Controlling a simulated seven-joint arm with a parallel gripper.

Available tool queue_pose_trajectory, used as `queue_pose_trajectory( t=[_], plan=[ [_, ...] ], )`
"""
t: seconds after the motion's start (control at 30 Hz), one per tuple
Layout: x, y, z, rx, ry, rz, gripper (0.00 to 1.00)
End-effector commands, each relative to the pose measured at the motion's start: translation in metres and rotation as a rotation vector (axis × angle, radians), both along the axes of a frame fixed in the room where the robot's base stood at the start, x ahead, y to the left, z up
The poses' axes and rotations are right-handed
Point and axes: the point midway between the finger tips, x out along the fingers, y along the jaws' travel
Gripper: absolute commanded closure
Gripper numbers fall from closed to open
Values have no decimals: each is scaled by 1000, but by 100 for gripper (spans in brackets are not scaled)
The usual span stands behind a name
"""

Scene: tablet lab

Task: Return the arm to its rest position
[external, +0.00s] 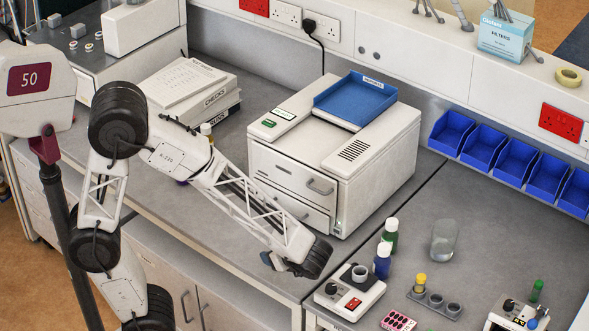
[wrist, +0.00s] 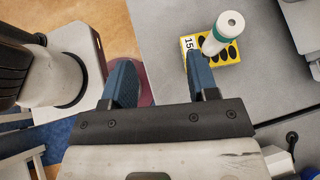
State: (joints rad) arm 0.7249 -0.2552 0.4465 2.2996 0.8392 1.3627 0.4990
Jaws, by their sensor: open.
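My gripper (external: 283,264) hangs at the end of my bent white arm, close to the front edge of the grey bench, left of a small white device with a red switch. In the wrist view my gripper (wrist: 160,78) has its two blue fingers spread apart, with nothing between them. Past the right finger, a white bottle with a teal band (wrist: 222,32) appears beside or on a yellow card with black ovals (wrist: 230,51). The finger partly covers the card.
A white cabinet (external: 375,185) with a blue tray (external: 355,98) stands behind my gripper. Blue bins (external: 483,147) line the back.

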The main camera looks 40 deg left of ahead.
Motion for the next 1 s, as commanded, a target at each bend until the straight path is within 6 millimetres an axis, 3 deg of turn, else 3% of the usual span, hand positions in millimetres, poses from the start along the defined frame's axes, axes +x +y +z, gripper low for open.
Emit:
queue_pose_trajectory(
  t=[0.1,0.5,1.0],
  plan=[
    [-13,21,-9,-77,-9,167,46],
    [-26,68,27,-366,-178,528,46],
    [-46,111,72,-706,-437,977,46]
  ],
)
